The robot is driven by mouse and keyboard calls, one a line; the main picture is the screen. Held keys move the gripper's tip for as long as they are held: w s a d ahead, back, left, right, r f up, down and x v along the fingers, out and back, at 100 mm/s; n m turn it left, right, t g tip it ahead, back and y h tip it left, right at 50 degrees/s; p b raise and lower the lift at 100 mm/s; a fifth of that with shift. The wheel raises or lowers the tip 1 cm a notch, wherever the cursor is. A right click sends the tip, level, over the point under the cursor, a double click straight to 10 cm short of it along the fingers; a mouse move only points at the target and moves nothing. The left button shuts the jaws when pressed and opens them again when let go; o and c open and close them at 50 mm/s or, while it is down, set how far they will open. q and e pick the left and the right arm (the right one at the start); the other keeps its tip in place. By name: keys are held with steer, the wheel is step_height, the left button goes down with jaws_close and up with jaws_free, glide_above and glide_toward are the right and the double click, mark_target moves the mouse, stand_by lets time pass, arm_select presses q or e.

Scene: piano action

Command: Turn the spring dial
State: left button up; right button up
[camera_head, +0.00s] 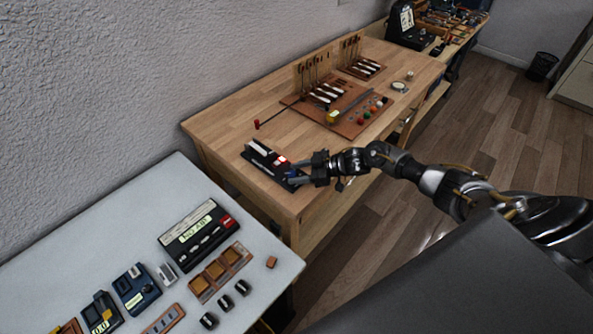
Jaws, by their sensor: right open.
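My right gripper (297,174) reaches in from the right over the near end of the wooden bench. It is open, with its fingers beside a small black device (262,153) with white and red parts. The fingers hide part of that device, and I cannot tell whether they touch it. No spring dial can be made out for certain on it at this size. A small round pale dial-like piece (399,86) lies farther back on the bench, well away from my gripper. My left gripper is not in view.
The wooden bench (232,122) has a brown board (347,123) with upright wires, white-topped parts and coloured knobs. A pale table (95,232) at lower left holds a black display unit (197,234), wooden trays and small devices. Bare bench lies left of the board.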

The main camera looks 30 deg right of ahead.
steer(key=shift+w+a+f, duration=0.15)
steer(key=shift+w+a, duration=0.05)
steer(key=c, duration=1)
steer(key=p, duration=0.1)
steer(key=m+t+h+p, duration=0.1)
steer(key=p, duration=0.1)
steer(key=shift+s+a+r, duration=0.15)
steer(key=shift+s+r, duration=0.1)
steer(key=shift+r, duration=0.1)
steer(key=shift+f+m+t+h+p, duration=0.1)
steer(key=shift+m+t+h+p, duration=0.25)
steer(key=shift+m+p, duration=0.2)
steer(key=shift+w+f+m+t+h, duration=0.1)
steer(key=shift+f+m+t+h, duration=0.1)
steer(key=shift+m+t+h, duration=0.05)
